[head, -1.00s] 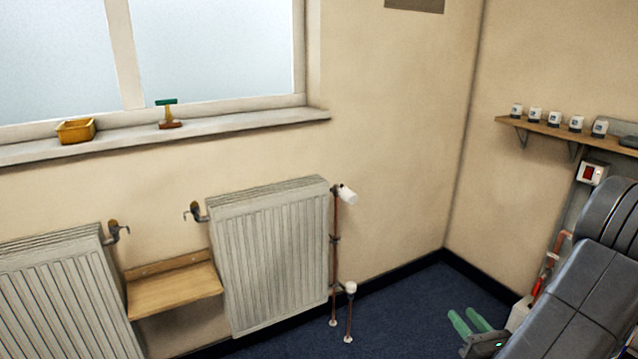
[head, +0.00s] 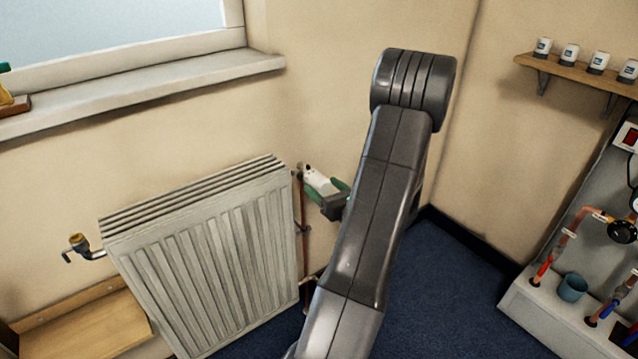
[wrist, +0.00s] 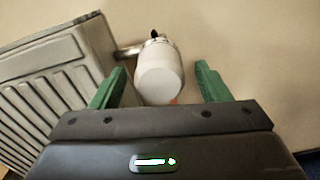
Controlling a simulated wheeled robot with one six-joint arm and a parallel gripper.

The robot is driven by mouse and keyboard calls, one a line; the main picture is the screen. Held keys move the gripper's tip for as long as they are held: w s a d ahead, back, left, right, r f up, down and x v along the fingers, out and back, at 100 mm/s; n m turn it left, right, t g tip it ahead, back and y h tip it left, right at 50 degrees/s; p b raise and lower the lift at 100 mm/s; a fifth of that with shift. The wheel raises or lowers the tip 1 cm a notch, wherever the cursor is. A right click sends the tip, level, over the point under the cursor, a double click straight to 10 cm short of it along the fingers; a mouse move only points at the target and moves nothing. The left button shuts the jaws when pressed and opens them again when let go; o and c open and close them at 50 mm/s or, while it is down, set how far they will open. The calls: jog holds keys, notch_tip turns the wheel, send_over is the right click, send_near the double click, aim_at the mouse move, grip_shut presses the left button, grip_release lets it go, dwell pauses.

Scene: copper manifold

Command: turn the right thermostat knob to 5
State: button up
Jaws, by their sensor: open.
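The white thermostat knob (head: 320,182) sits on the valve at the upper right corner of the radiator (head: 205,250). In the wrist view the knob (wrist: 160,75) lies between the two green fingers, with visible gaps on both sides. A dark pointer mark shows at its far end; no numbers can be read on it. My gripper (head: 328,190) is open around the knob's near end, and its fingers (wrist: 158,88) do not appear to touch it. My arm hides part of the pipework below and right of the knob.
A wooden shelf (head: 85,325) and a brass-coloured valve (head: 80,243) are left of the radiator. A windowsill (head: 150,85) runs above.

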jog(key=shift+x, duration=1.3)
jog(key=c, duration=1)
jog(key=shift+o, duration=0.2)
